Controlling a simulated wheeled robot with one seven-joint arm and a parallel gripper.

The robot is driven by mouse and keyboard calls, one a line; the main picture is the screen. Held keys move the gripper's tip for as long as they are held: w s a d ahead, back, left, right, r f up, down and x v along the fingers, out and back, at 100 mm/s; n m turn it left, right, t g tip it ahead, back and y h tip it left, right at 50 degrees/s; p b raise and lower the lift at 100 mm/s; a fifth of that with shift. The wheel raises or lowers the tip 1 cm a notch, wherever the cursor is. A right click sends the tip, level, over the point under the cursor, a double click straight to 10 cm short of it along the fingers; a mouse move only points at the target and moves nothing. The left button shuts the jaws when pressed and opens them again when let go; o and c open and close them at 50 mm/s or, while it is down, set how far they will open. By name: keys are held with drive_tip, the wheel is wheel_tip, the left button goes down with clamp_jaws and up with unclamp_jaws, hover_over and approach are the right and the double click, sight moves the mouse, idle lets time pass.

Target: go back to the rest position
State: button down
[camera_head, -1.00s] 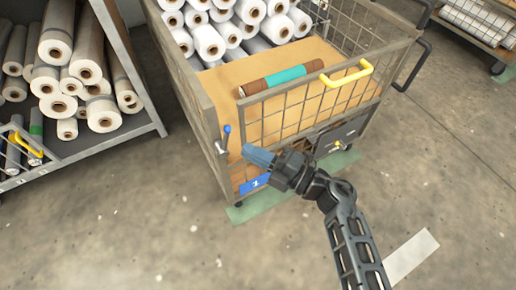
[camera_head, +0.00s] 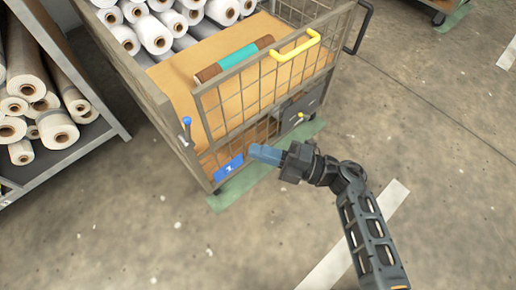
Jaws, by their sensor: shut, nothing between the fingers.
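My gripper (camera_head: 254,152) shows in the head view with its blue fingers shut and empty. It is in front of the near side of the wire-sided cart (camera_head: 160,110), just right of the blue number label (camera_head: 229,168). My arm reaches in from the lower right. A brown roll with a teal middle band (camera_head: 238,56) lies on the cart's tan floor, behind the front wire panel (camera_head: 262,85). The panel has a yellow handle (camera_head: 297,46) on its top edge.
White rolls (camera_head: 155,30) are stacked at the back of the cart. A blue-knobbed lever (camera_head: 186,122) is at its near left corner. A grey rack (camera_head: 85,155) with beige rolls (camera_head: 30,90) stands at left. The concrete floor (camera_head: 130,235) in front is clear.

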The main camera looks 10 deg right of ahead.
idle(0.3)
drive_tip(key=s+d+r+m+t+h, duration=0.2)
drive_tip(key=s+d+r+m+h, duration=0.35)
drive_tip(key=s+m, duration=0.5)
drive_tip(key=s+d+r+m+t+h, duration=0.35)
drive_tip(key=s+d+m+h, duration=0.3)
drive_tip(key=s+m, duration=0.35)
drive_tip(key=s+d+r+m+t+h, duration=0.2)
drive_tip(key=s+d+r+m+h, duration=0.35)
drive_tip(key=s+m, duration=0.45)
wheel_tip(320, 180, up, 13)
drive_tip(key=s+n+p, duration=0.1)
drive_tip(key=p, duration=1.2)
drive_tip(key=shift+a+r, duration=0.15)
drive_tip(key=shift+a, duration=0.25)
drive_tip(key=shift+s+h, duration=0.1)
drive_tip(key=shift+h, duration=0.15)
